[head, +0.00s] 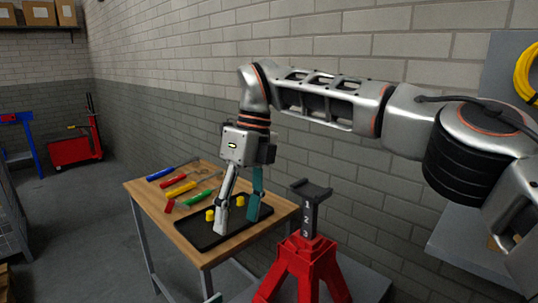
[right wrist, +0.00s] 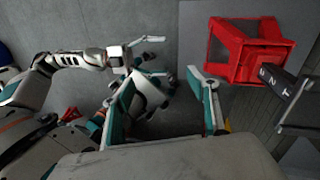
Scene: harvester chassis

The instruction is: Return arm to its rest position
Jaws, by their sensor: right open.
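My right arm (head: 325,100) reaches in from the right of the head view, bent downward at the wrist. My right gripper (head: 237,222) points down over the black tray on the workbench. Its fingers are apart, with nothing visible between them. In the right wrist view the fingers of the right gripper (right wrist: 163,98) are spread to either side. Parts of my own body and my other arm (right wrist: 85,60) show at the left there. A small teal and white piece at the bottom of the head view may be my left gripper; its jaws cannot be made out.
The black tray (head: 205,240) holds small yellow pieces (head: 210,215). Coloured-handled tools lie on the wooden workbench (head: 145,190) behind it. A red jack stand (head: 303,262) with a dark post stands right of the bench. A brick wall (head: 160,100) is behind the arm.

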